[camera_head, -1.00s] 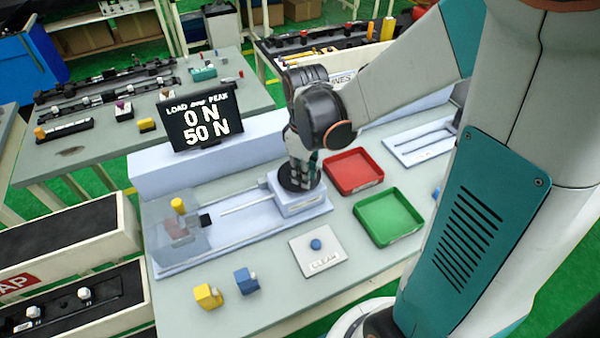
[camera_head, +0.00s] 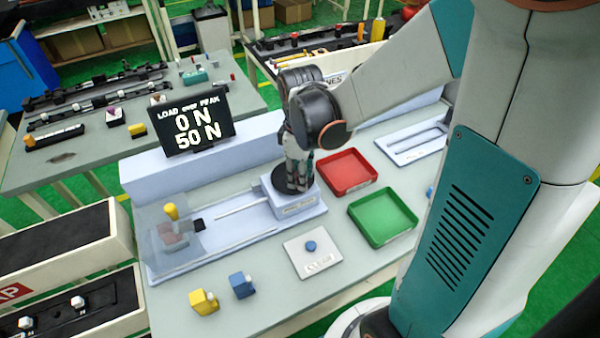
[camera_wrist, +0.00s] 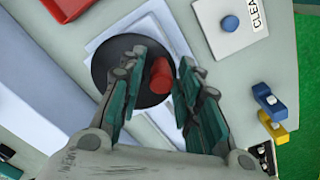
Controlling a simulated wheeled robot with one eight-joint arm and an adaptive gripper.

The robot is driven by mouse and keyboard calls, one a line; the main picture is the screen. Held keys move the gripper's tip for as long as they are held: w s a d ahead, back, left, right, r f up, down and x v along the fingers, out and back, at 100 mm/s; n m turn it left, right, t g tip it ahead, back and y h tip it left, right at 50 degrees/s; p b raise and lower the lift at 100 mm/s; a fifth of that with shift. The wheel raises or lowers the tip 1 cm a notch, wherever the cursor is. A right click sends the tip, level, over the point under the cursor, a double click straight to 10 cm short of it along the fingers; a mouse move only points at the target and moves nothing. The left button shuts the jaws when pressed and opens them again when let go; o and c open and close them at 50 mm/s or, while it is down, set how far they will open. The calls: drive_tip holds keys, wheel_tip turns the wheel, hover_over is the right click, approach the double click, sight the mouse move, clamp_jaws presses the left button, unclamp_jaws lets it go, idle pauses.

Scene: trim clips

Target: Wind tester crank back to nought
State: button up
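The tester (camera_head: 222,235) is a pale blue bed on the table, with a clear guard and a yellow-topped clamp (camera_head: 173,215) at its left end. Its crank is a black disc (camera_wrist: 102,72) with a red knob (camera_wrist: 160,75), seen in the wrist view. In the head view my gripper (camera_head: 295,178) points down over the disc and hides the knob. In the wrist view my gripper (camera_wrist: 163,72) has its fingers on either side of the knob, with a gap showing; it looks open. The display (camera_head: 193,122) reads load 0 N, peak 50 N.
A red tray (camera_head: 347,173) and a green tray (camera_head: 383,217) lie right of the tester. A plate marked CLEAR with a blue button (camera_head: 310,247) lies in front. Yellow (camera_head: 203,301) and blue (camera_head: 242,285) clips stand at the front edge.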

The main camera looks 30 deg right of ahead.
idle(0.3)
wheel_tip(320, 180, up, 12)
drive_tip(key=shift+s, duration=0.15)
idle(0.4)
drive_tip(key=s+a+f+m+t+b, duration=0.2)
drive_tip(key=s+a+m+t+b, duration=0.2)
drive_tip(key=s+m+t, duration=0.3)
drive_tip(key=shift+s+f+m, duration=0.2)
drive_tip(key=shift+s+m, duration=0.65)
drive_tip(key=shift+m, duration=0.25)
drive_tip(key=shift+o, duration=0.2)
drive_tip(key=shift+a, duration=0.15)
idle(0.4)
